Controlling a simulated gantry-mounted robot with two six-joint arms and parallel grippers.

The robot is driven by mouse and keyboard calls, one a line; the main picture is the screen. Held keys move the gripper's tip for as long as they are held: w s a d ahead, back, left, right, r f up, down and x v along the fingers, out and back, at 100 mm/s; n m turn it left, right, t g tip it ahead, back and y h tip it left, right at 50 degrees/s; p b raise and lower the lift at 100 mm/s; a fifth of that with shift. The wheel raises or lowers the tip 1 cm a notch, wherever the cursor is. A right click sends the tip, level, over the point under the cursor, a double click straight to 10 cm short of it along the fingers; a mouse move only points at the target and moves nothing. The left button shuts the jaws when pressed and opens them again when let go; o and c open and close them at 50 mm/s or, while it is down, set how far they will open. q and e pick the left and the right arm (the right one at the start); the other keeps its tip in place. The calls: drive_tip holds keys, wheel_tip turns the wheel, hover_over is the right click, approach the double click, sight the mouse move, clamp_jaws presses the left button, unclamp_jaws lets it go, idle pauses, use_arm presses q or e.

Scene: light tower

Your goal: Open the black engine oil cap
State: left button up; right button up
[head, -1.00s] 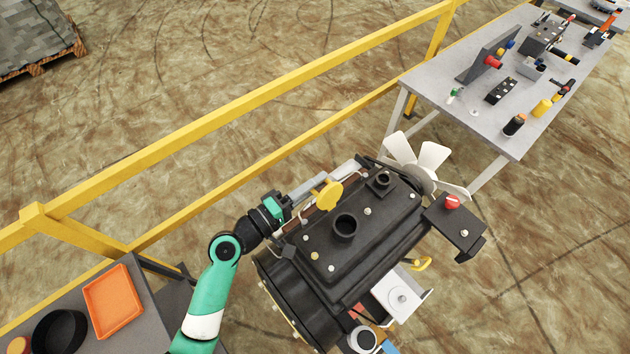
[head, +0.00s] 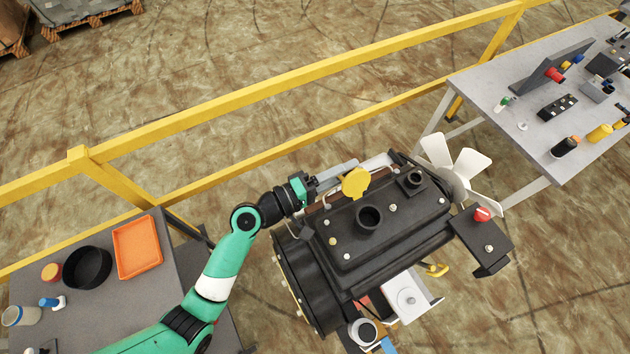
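The dark engine (head: 385,245) stands in the middle of the head view. A black round fitting (head: 369,217) rises from its top cover, and a smaller one (head: 415,180) stands toward the fan. I cannot tell whether either is a cap or an open neck. A yellow knob-like part (head: 355,182) shows at the cover's far edge. My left gripper (head: 338,173) is at that far left edge, close to the yellow part and apart from the larger black fitting. Its fingertips are partly hidden, so its opening and any contact are unclear. My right gripper is out of view.
A white fan (head: 458,168) and a red knob (head: 482,214) are at the engine's right. A yellow railing (head: 250,95) runs behind. A table with an orange tray (head: 138,248) is at left; a grey workbench (head: 530,140) with parts is at upper right.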

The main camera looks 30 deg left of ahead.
use_arm(q)
drive_tip(key=v, duration=1.1)
drive_tip(key=shift+b, duration=0.45)
